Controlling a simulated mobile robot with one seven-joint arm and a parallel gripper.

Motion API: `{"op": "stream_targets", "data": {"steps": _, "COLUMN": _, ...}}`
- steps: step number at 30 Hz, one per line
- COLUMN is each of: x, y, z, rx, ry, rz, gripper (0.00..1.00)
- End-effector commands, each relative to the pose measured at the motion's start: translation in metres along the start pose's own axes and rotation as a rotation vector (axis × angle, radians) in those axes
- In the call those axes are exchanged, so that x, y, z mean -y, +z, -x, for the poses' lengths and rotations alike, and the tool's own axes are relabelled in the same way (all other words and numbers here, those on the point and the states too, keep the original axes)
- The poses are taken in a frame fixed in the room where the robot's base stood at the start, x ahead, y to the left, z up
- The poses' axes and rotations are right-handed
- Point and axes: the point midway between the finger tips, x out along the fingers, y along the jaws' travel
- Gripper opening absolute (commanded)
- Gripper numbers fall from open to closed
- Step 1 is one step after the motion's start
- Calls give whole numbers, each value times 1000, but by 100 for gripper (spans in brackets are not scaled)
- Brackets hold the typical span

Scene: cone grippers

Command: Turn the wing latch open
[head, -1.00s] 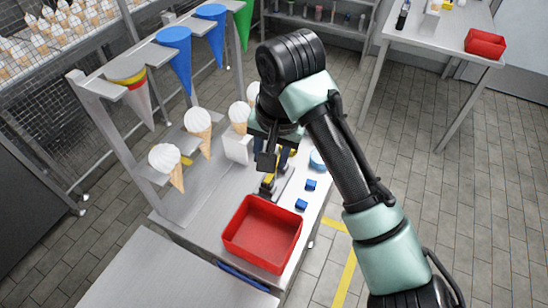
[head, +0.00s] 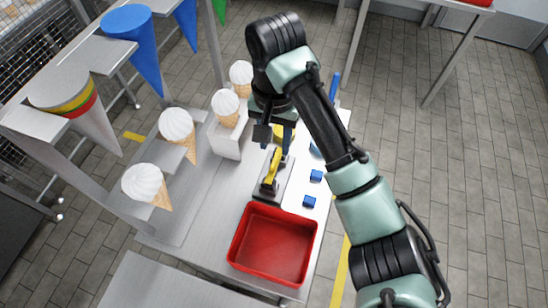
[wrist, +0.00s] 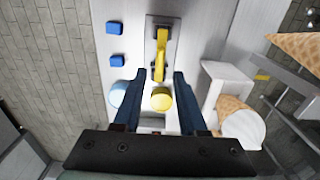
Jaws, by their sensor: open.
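The wing latch (head: 272,168) is a yellow lever on a dark-and-grey base plate lying on the steel table. In the wrist view the yellow lever (wrist: 160,55) points lengthwise along its plate, just beyond my fingertips. My gripper (wrist: 158,78) is open and empty, its two dark fingers spread to either side of the lever's line. In the head view my gripper (head: 275,136) hangs pointing down near the far end of the latch, partly hidden by my arm. A round yellow piece (wrist: 160,98) shows between the fingers.
A red bin (head: 273,245) stands at the table's near end. Small blue blocks (head: 309,201) and a light-blue round piece (wrist: 118,94) lie along one side. A white holder with ice-cream cones (head: 226,141) and a steel cone rack stand on the other side.

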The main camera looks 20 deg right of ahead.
Motion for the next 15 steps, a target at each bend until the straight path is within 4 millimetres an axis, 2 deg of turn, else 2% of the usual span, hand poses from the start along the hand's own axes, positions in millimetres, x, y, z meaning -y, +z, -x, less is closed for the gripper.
{"op": "stream_targets", "data": {"steps": 1, "x": 0, "y": 1, "z": -17, "rx": 4, "ry": 0, "rz": -1, "gripper": 41}}
{"op": "stream_targets", "data": {"steps": 6, "x": -1, "y": 0, "z": -39, "rx": 2, "ry": 2, "rz": -2, "gripper": 41}}
{"op": "stream_targets", "data": {"steps": 10, "x": -1, "y": 0, "z": -51, "rx": 0, "ry": 1, "rz": 0, "gripper": 41}}
{"op": "stream_targets", "data": {"steps": 15, "x": 0, "y": 0, "z": -57, "rx": -1, "ry": 0, "rz": 0, "gripper": 41}}
